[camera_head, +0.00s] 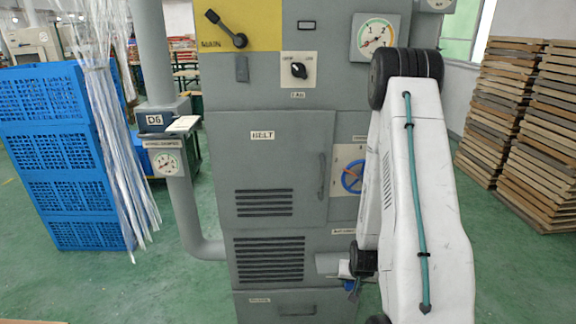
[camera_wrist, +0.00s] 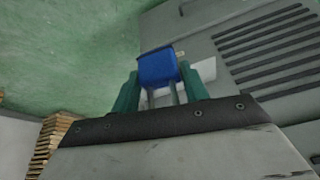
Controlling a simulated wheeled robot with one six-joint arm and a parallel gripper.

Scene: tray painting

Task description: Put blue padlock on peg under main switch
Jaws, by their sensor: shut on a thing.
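The blue padlock (camera_wrist: 158,67) is between the teal fingers of my gripper (camera_wrist: 162,84) in the wrist view. Its blue body points away from the wrist, and two grey shackle legs run back toward the gripper. In the head view only a small bit of the padlock (camera_head: 350,286) shows beside my dark wrist, low in front of the cabinet. The main switch (camera_head: 226,28) is a black lever on a yellow panel at the cabinet's top left. A small dark grey vertical piece (camera_head: 241,68) sits below it; I cannot make out a peg's shape there.
The grey cabinet (camera_head: 268,170) has a rotary knob (camera_head: 299,70), a gauge (camera_head: 376,37) and a blue handwheel (camera_head: 353,177) partly behind my arm. A pipe with a small gauge (camera_head: 166,163) stands left. Blue crates (camera_head: 65,160) and stacked wooden trays (camera_head: 500,110) stand at the sides.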

